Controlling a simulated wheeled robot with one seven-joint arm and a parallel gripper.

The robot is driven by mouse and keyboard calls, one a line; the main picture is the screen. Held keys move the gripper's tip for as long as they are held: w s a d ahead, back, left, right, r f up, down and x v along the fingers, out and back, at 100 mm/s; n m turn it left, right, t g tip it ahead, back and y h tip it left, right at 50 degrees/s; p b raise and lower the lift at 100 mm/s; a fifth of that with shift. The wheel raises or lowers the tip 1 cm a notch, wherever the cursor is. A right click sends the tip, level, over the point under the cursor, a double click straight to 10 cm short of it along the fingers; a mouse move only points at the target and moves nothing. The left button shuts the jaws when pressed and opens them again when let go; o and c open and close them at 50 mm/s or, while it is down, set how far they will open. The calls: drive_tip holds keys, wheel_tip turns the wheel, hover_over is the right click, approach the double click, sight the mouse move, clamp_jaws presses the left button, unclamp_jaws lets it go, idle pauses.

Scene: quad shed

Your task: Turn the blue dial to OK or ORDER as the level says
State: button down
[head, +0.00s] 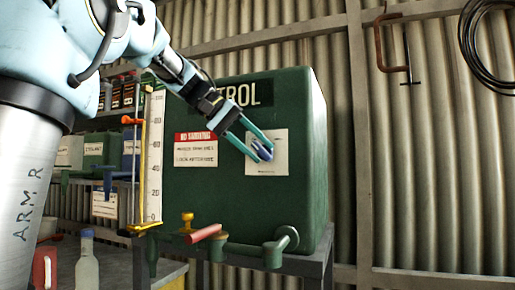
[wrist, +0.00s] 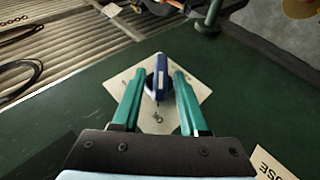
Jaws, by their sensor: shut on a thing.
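The blue dial (head: 262,150) is mounted on a white card (head: 268,168) on the front of the green petrol tank (head: 300,120). My gripper (head: 259,152) has its teal fingers on either side of the dial and is shut on it. In the wrist view the dial (wrist: 158,80) stands between the fingertips (wrist: 160,76), its ridge nearly upright in the picture.
A red-topped notice (head: 196,150) is on the tank left of the card. Below are a red-handled tap (head: 205,233) and a pipe fitting (head: 274,252). A bottle (head: 87,262) and red jug (head: 44,268) stand at lower left. A clamp (head: 392,45) hangs on the wall.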

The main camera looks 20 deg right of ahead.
idle(0.5)
drive_tip(key=c, duration=0.8)
unclamp_jaws()
drive_tip(key=v, duration=1)
drive_tip(key=shift+w+a+r+b, duration=0.15)
drive_tip(key=shift+w+a+b, duration=0.05)
drive_tip(key=shift+a+b, duration=0.15)
